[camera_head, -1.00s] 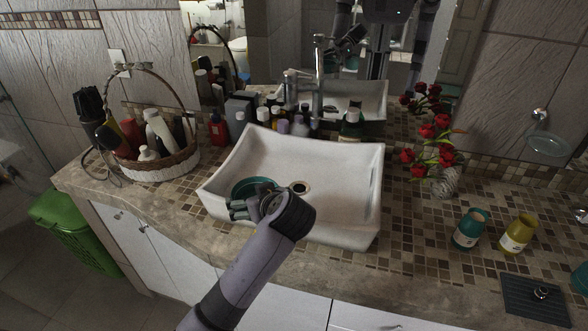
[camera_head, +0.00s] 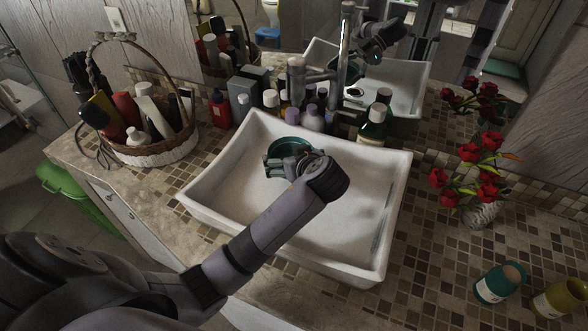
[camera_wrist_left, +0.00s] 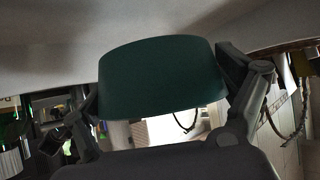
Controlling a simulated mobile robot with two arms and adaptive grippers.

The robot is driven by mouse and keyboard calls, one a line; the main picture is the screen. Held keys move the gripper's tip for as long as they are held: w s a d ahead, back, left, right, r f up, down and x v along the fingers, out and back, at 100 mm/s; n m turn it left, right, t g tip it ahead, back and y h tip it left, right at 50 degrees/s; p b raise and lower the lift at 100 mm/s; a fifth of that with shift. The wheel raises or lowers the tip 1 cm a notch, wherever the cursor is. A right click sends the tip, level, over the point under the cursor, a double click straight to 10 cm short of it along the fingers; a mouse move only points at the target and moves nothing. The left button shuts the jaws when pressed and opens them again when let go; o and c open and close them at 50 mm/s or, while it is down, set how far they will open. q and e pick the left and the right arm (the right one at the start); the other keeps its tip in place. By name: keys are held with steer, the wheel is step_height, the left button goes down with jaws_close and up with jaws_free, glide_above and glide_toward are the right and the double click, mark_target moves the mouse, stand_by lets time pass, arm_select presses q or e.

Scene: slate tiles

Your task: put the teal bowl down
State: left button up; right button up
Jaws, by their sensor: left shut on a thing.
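The teal bowl (camera_head: 290,146) is over the white basin of the sink (camera_head: 225,180), towards its back left, in the head view. My left gripper (camera_head: 283,163) is shut on the bowl, and my wrist hides its near right part. In the left wrist view the dark teal bowl (camera_wrist_left: 160,78) fills the middle, with the fingers of my gripper (camera_wrist_left: 165,105) on both sides of it. The sink's pale surface (camera_wrist_left: 60,40) runs along the top of that view. I cannot tell whether the bowl touches the basin. My right gripper is not in view.
Several bottles (camera_head: 312,118) and a tall faucet (camera_head: 343,60) line the sink's back edge. A wicker basket (camera_head: 160,150) of bottles stands left. A vase of red flowers (camera_head: 482,212), a teal cup (camera_head: 498,284) and a yellow cup (camera_head: 560,298) stand right. The basin's right half is empty.

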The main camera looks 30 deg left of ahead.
arm_select(q)
steer(key=shift+s+f, duration=0.1)
steer(key=shift+f, duration=0.95)
steer(key=f, duration=0.2)
steer(key=f+p, duration=0.1)
steer(key=f, duration=0.1)
steer(key=shift+w+f, duration=0.1)
steer(key=shift+w, duration=0.15)
steer(key=shift+f, duration=0.1)
steer(key=o, duration=0.9)
steer(key=shift+c, duration=0.2)
steer(key=shift+o, duration=0.6)
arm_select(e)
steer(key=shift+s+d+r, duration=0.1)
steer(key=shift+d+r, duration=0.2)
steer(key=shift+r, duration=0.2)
